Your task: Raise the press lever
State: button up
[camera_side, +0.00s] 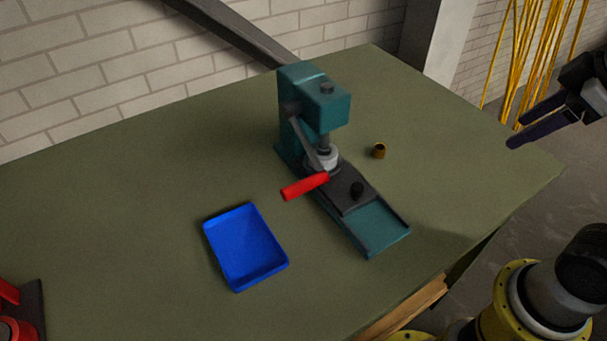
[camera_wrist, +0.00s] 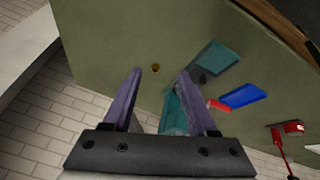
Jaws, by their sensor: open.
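The teal press (camera_side: 322,105) stands on the green table. Its lever slopes down from a pivot on the head to a red handle (camera_side: 305,186), which hangs low on the left side of the press. In the wrist view the press body (camera_wrist: 174,112) is partly hidden behind a finger, and the red handle (camera_wrist: 218,105) shows just beyond that finger. My gripper (camera_side: 512,136) is at the right edge of the side view, beyond the table's right end and well apart from the lever. In the wrist view its two purple fingers (camera_wrist: 160,76) are spread with nothing between them.
A blue tray (camera_side: 246,246) lies left of the press. A small brass bushing (camera_side: 379,151) stands on the table right of the press. A small dark part (camera_side: 357,189) sits on the press slide. A red object (camera_side: 14,312) is at the lower left.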

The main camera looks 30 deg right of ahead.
jog(key=w+a+r+n, duration=0.5)
jog(key=w+r, duration=0.1)
jog(key=w, duration=0.2)
jog(key=n+g, duration=0.3)
jog(key=n, duration=0.6)
send_over(299, 185)
jog(key=s, duration=0.3)
jog(key=s+x, duration=0.1)
jog(key=x, duration=1.7)
jog(key=shift+a+f, duration=0.2)
jog(key=shift+f, duration=0.05)
grip_shut()
